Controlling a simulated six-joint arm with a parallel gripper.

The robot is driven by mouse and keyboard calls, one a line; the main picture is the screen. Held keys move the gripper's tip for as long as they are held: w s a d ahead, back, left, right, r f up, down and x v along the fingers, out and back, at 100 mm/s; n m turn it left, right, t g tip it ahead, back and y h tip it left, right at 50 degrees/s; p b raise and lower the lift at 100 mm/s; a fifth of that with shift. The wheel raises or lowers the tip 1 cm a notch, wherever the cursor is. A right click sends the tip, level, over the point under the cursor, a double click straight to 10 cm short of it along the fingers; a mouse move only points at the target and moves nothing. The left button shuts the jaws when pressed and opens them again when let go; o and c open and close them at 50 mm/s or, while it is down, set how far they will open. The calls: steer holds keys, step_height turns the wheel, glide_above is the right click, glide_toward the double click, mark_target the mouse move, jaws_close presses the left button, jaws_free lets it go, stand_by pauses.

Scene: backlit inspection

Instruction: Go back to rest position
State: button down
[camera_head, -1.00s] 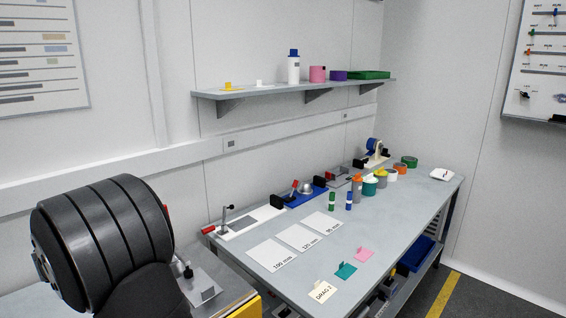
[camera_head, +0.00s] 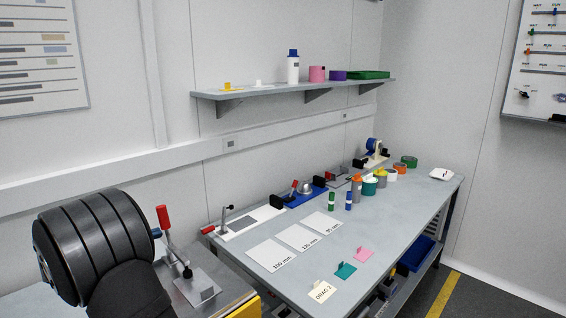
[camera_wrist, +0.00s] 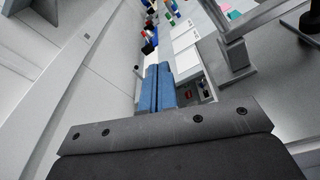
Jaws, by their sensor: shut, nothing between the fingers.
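My gripper (camera_wrist: 159,88) shows in the wrist view as two blue fingers lying side by side, shut with nothing between them. It is apart from the things around it, and the bench lies beyond its tips. In the head view my dark arm link fills the lower left, and my gripper cannot be made out there. A toggle clamp with a red handle (camera_head: 163,217) stands just right of my arm on a metal plate (camera_head: 198,288).
The grey bench (camera_head: 375,228) carries white cards (camera_head: 271,254), clamp fixtures, markers, and several tape rolls and jars (camera_head: 369,184). A wall shelf (camera_head: 290,88) holds a white bottle (camera_head: 293,66) and other containers. The floor at the right is free.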

steer(key=shift+s+d+f+n+g+h, duration=0.1)
steer(key=shift+f+n+g+h, duration=0.05)
steer(key=shift+f+n, duration=0.65)
steer(key=shift+s+d+f+n+g+h, duration=0.15)
steer(key=shift+f+n, duration=0.4)
steer(key=shift+n, duration=0.45)
steer(key=shift+w+a, duration=0.1)
